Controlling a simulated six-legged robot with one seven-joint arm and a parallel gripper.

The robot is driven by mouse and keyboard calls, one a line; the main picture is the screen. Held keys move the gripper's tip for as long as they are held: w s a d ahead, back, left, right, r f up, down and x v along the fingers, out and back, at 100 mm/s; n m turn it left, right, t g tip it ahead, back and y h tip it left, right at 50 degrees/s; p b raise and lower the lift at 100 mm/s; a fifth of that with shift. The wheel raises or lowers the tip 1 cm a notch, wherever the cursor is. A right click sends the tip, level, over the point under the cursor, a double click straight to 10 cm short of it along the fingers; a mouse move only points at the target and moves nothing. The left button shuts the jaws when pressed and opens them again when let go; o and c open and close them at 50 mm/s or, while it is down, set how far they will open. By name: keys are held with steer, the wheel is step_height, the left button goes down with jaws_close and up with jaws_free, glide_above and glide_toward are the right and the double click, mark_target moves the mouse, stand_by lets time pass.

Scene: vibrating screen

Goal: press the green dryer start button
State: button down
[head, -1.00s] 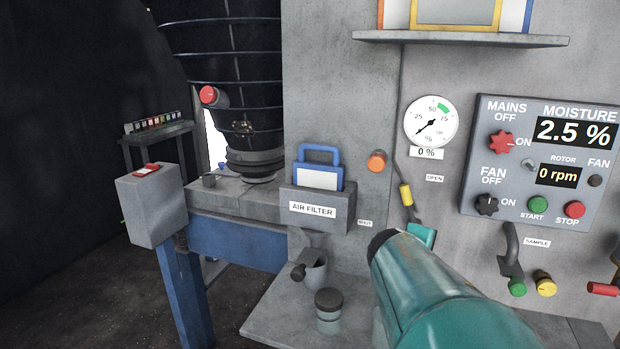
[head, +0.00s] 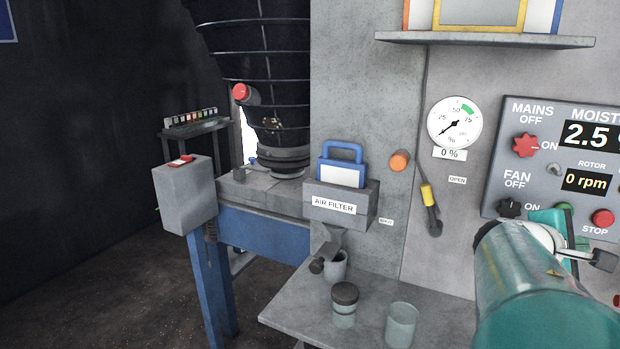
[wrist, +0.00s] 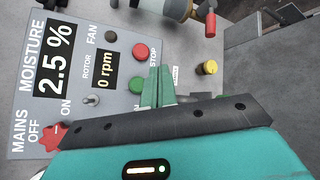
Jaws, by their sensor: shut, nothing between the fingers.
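The green start button (wrist: 136,84) is on the grey control panel (wrist: 117,28), beside the red stop button (wrist: 140,52). In the head view the start button (head: 565,207) shows only partly, with my gripper in front of it. My gripper (wrist: 160,70) is shut and empty, its green fingers lying just right of the start button in the wrist view. Contact between the fingertips and the panel cannot be told. In the head view my gripper (head: 560,222) is partly hidden by my own forearm at the panel's lower edge.
The red mains knob (head: 525,144) and black fan knob (head: 509,208) are on the panel's left. A yellow knob (wrist: 207,68) is right of my fingers in the wrist view. A lower shelf (head: 290,312) holds jars. A ledge (head: 480,40) juts out above.

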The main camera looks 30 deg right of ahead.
steer(key=w+d, duration=0.4)
steer(key=d, duration=0.3)
steer(key=shift+w+d, duration=0.3)
steer(key=shift+d, duration=0.1)
stand_by(1.9)
steer(key=shift+w+d, duration=0.2)
steer(key=shift+d, duration=0.05)
steer(key=shift+w+d, duration=0.25)
steer(key=shift+d, duration=0.2)
stand_by(0.8)
steer(key=shift+a, duration=0.1)
steer(key=shift+s+a, duration=0.45)
steer(key=shift+a, duration=0.25)
steer(key=a, duration=0.1)
steer(key=s+a, duration=0.1)
steer(key=a, duration=0.1)
steer(key=s+a, duration=0.1)
steer(key=shift+s+a, duration=0.15)
steer(key=shift+s, duration=0.1)
stand_by(0.3)
